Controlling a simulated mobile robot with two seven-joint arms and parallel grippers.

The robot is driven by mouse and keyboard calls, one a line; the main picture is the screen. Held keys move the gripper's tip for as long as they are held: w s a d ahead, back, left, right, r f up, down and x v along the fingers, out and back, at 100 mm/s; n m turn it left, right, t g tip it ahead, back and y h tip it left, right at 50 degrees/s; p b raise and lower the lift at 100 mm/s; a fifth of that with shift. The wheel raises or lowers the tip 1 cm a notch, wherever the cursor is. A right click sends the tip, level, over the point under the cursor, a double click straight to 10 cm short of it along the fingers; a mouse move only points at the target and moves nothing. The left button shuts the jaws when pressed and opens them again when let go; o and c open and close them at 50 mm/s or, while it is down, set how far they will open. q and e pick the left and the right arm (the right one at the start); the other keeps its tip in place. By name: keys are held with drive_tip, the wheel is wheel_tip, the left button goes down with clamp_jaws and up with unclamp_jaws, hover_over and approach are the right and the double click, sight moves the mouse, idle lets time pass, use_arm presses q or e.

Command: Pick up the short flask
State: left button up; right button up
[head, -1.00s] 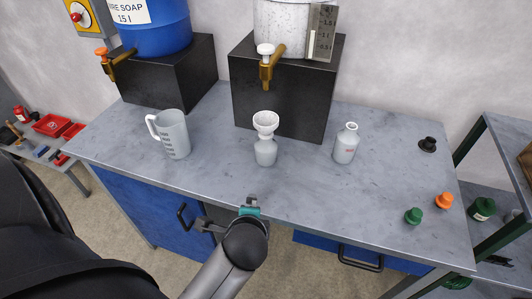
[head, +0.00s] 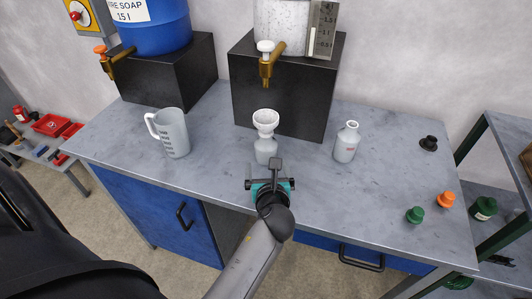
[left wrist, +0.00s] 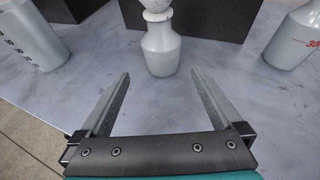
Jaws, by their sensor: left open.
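A small squat white-grey flask (head: 266,152) stands upright at the middle of the workbench, with a white funnel (head: 265,121) on its mouth. A second white bottle (head: 346,144) with red print stands to its right. My left gripper (head: 270,184) is open and empty, low over the bench on the near side of the funnel-topped flask. In the left wrist view that flask (left wrist: 161,48) is centred just beyond the two fingertips, not between the fingers. My right gripper is not in view.
A measuring jug (head: 173,135) stands left of the flask. A black block (head: 285,100) with a brass tap (head: 267,68) above it is behind. Green (head: 414,215), orange (head: 446,200) and black (head: 428,144) caps lie at the right. The bench front is clear.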

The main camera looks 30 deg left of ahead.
sight(267, 158)
use_arm(q)
drive_tip(key=b+x, duration=0.1)
drive_tip(key=x, duration=0.4)
drive_tip(key=shift+w+a+f, duration=0.2)
drive_tip(key=shift+w, duration=0.05)
drive_tip(key=b+x, duration=0.1)
drive_tip(key=x, duration=0.1)
drive_tip(key=b+x, duration=0.1)
drive_tip(key=x, duration=0.1)
drive_tip(key=shift+w+d+f, duration=0.15)
drive_tip(key=shift+d, duration=0.1)
drive_tip(key=shift+w+a+f, duration=0.15)
drive_tip(key=shift+w+a, duration=0.2)
drive_tip(key=shift+w, duration=0.05)
drive_tip(key=shift+c, duration=0.2)
clamp_jaws()
drive_tip(key=shift+r, duration=0.25)
